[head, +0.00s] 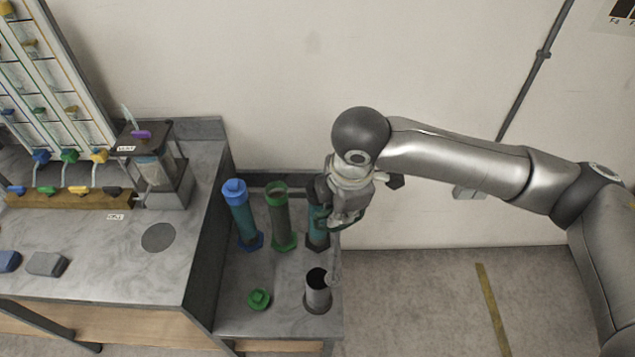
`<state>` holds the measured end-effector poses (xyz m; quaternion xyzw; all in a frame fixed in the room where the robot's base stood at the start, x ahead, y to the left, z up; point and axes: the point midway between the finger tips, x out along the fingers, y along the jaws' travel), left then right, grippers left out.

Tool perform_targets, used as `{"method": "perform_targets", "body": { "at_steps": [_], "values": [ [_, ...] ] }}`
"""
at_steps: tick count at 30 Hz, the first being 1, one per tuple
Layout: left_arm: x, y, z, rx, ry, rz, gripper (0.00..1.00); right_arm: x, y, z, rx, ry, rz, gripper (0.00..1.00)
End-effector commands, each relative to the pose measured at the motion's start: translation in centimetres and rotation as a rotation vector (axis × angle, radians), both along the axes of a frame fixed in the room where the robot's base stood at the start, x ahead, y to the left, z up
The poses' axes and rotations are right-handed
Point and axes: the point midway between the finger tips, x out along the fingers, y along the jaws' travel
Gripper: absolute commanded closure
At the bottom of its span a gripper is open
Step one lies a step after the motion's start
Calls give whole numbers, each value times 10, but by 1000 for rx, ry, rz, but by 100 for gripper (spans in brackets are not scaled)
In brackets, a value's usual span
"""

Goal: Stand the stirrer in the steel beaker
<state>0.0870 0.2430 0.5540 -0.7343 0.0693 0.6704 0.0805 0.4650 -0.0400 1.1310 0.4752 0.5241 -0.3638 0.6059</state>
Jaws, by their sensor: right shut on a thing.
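The steel beaker (318,298) stands upright at the front right of the lower bench, its dark mouth facing up. My right gripper (344,222) is above and behind it, near the bench's right edge. It is shut on the stirrer (335,262), a thin pale grey rod that hangs down from the fingers. The stirrer's lower end shows near the beaker's back right rim. I cannot tell whether it is over the mouth or just beside the beaker. The stirrer's top is hidden by the gripper. My left gripper is not in view.
A blue-capped cylinder (242,214), a green-rimmed cylinder (280,218) and a dark-topped teal cylinder (317,228) stand behind the beaker, the last close to my right gripper. A green cap (259,299) lies left of the beaker. The higher counter (150,270) borders the left.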

Motion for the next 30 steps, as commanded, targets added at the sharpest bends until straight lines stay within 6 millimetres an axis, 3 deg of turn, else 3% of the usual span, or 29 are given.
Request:
{"method": "perform_targets", "body": {
  "at_steps": [3, 10, 17, 30],
  "values": [
    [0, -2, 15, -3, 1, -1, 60, 7, 19, 15, 2, 1, 199, 100],
    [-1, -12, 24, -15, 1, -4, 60, 14, 38, 23, -1, 1, 442, 100],
    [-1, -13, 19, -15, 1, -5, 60, 15, 42, 18, -1, 0, 494, 100],
    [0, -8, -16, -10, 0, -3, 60, 15, 41, -9, -2, -1, 492, 100]
  ]
}}
